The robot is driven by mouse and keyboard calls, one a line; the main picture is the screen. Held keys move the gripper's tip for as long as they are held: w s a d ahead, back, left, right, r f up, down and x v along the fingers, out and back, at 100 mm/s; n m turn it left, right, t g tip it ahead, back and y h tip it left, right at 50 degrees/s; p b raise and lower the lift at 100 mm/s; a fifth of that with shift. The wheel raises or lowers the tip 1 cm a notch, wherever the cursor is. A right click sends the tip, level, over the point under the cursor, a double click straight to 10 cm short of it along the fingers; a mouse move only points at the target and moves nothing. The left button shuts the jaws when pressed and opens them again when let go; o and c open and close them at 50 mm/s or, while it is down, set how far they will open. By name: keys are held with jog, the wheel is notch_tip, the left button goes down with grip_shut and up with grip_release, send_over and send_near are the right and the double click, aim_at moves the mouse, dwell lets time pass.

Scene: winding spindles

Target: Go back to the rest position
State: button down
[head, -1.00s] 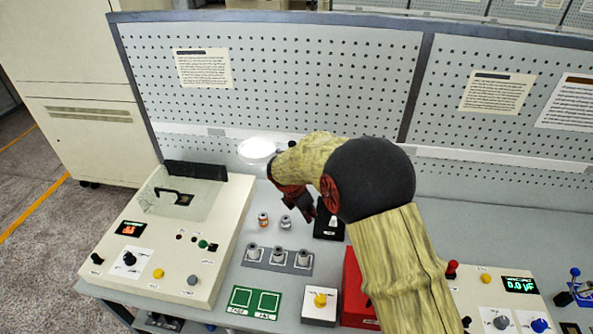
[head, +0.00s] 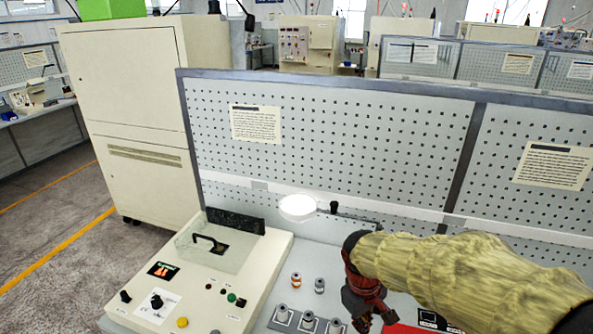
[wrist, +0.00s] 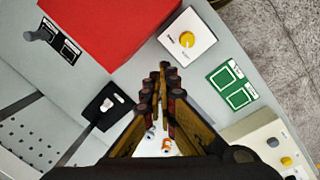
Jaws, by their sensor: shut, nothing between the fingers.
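My gripper (head: 376,318) is at the lower middle of the head view, over the bench, with my arm reaching in from the right. In the wrist view my gripper (wrist: 163,72) has its dark fingers together and nothing between them. Two small spindles, one orange and white (head: 296,281) and one grey (head: 319,285), stand on the bench left of my gripper. They also show partly behind the fingers in the wrist view. A grey holder strip (head: 294,321) with several grey spindles lies in front of them, cut off by the lower edge.
A cream tester (head: 225,295) with a clear cover stands at left. A lit lamp (head: 297,207) is behind the spindles, before a perforated panel (head: 330,140). The wrist view shows a red box (wrist: 105,28), a yellow-knob box (wrist: 187,40), green pads (wrist: 232,86) and a black stand (wrist: 108,106).

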jog(key=s+d+r+m+t+b, duration=0.1)
jog(key=s+r+m+t+b, duration=0.1)
jog(key=s, duration=0.5)
jog(key=s+d+r+m+t+y+b, duration=0.1)
jog(key=s+r+m+t+b, duration=0.2)
jog(key=s+r, duration=0.3)
jog(key=shift+s+d+r+m+y+b, duration=0.25)
jog(key=shift+s+d+m+b, duration=0.2)
jog(key=shift+s, duration=0.55)
